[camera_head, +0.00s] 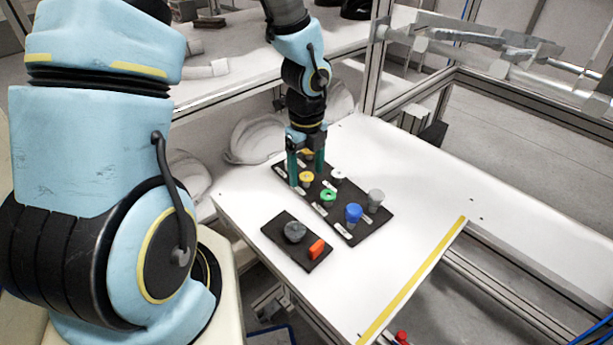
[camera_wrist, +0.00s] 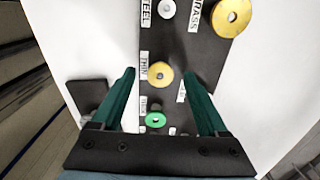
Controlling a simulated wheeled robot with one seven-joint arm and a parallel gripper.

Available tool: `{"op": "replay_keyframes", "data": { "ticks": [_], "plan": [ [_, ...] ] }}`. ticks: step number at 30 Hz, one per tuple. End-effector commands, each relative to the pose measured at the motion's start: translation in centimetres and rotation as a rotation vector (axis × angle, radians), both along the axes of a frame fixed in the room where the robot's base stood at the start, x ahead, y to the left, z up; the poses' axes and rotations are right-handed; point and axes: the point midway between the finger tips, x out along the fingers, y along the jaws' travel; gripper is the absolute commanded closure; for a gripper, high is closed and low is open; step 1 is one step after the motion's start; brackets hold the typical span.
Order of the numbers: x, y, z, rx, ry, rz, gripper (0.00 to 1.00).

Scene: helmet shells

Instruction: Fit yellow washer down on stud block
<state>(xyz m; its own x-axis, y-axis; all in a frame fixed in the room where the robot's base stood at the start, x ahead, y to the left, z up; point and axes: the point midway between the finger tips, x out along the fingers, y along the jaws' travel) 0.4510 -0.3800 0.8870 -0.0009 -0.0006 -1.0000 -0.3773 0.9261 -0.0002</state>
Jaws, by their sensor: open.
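A yellow washer (camera_head: 306,177) with a pale centre lies on the black labelled board, and it also shows in the wrist view (camera_wrist: 153,80). A larger yellow ring (camera_wrist: 222,28) lies farther up in the wrist view, beside a "BRASS" label. My gripper (camera_head: 307,180) is open and points down. In the wrist view its two green fingers (camera_wrist: 158,73) stand either side of the smaller yellow washer, with a gap on each side. A small black base carries a round grey piece (camera_head: 295,232), perhaps the stud block; any stud on it is too small to make out.
The labelled board (camera_head: 374,225) also holds a green ring (camera_head: 328,193), a blue piece (camera_head: 353,212), a grey cylinder (camera_head: 376,197) and a white ring (camera_head: 338,174). The white table (camera_head: 420,180) is clear on the right.

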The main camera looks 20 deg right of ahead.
Motion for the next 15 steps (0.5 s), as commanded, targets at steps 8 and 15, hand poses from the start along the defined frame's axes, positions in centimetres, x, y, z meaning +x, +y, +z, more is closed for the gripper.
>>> {"op": "replay_keyframes", "data": {
  "ticks": [8, 15],
  "plan": [
    [0.00, 0.00, 0.00, 0.000, 0.000, 0.000, 0.36],
    [-0.01, 0.00, 0.01, 0.000, 0.000, 0.000, 0.63]
  ]
}}
